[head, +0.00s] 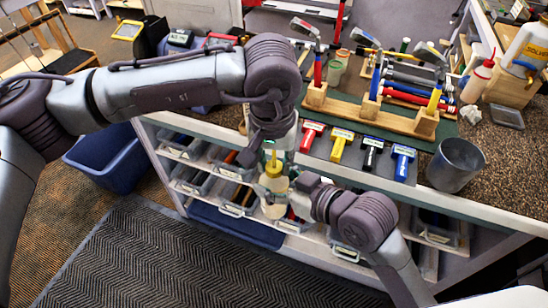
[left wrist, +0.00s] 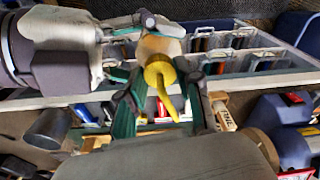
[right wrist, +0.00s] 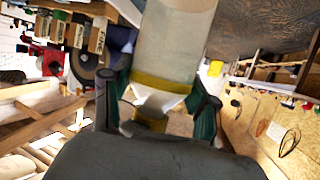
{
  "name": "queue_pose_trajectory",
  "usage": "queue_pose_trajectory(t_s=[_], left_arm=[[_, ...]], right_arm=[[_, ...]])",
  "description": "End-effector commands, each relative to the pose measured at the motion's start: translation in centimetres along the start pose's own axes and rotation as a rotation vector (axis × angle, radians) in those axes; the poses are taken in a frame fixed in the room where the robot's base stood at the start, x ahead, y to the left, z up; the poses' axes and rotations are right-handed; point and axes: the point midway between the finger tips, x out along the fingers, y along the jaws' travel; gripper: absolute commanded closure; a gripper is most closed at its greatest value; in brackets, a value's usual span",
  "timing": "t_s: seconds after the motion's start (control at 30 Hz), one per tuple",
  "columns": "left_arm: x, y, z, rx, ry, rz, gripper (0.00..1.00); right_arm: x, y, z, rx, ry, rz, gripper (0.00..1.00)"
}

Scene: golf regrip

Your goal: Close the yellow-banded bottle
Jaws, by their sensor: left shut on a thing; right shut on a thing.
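The yellow-banded bottle (head: 273,184) is a pale squeeze bottle held in the air in front of the bench, roughly upright. Its yellow nozzle cap (head: 273,164) is at the top; the left wrist view shows the cap (left wrist: 160,73) with its thin tip. My left gripper (left wrist: 162,98) comes from above, with a finger on each side of the cap, shut on it. My right gripper (head: 296,186) comes from the right and is shut on the bottle. The right wrist view shows the translucent body (right wrist: 175,40) and yellow band (right wrist: 160,86). The cap's seating is hidden.
The bench edge and shelf bins (head: 237,197) are close behind the bottle. A blue tub (head: 108,160) stands at left. The mat (head: 150,260) is clear.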

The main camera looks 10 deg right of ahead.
Motion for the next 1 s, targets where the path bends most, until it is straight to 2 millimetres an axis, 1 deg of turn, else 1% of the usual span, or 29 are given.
queue_pose_trajectory(t_s=[0.07,0.17,0.3,0.4,0.5,0.63,0.87,0.9,0.97,1.0], left_arm=[[-0.02,-0.05,-0.02,0.075,0.0,0.01,0.79],[-0.01,-0.11,-0.01,0.252,-0.001,0.032,0.79],[0.02,-0.16,-0.04,0.533,-0.001,0.068,0.79],[0.02,-0.16,-0.06,0.697,-0.001,0.088,0.79],[0.02,-0.15,-0.06,0.805,-0.001,0.102,0.79],[0.02,-0.15,-0.07,0.862,0.001,0.108,0.79],[0.01,-0.16,-0.08,0.864,0.001,0.108,0.79],[0.01,-0.17,-0.08,0.863,0.001,0.108,0.64],[0.01,-0.17,-0.08,0.863,0.001,0.107,0.54],[0.01,-0.17,-0.08,0.862,0.001,0.107,0.47]], right_arm=[[-0.01,0.01,-0.03,0.0,0.001,0.0,1.0],[0.0,0.0,-0.02,0.0,0.001,0.0,1.0],[0.0,0.0,-0.01,0.0,0.0,0.0,1.0],[0.0,0.01,-0.01,0.0,0.0,0.0,1.0],[0.0,0.01,-0.01,0.0,0.0,0.0,1.0],[0.0,0.02,0.0,0.0,0.0,0.0,1.0],[0.0,0.02,0.01,0.0,0.0,0.001,1.0],[0.0,0.02,0.01,0.0,0.0,0.001,1.0],[0.0,0.02,0.01,0.0,0.0,0.001,1.0],[0.0,0.02,0.01,0.0,0.0,0.0,1.0]])
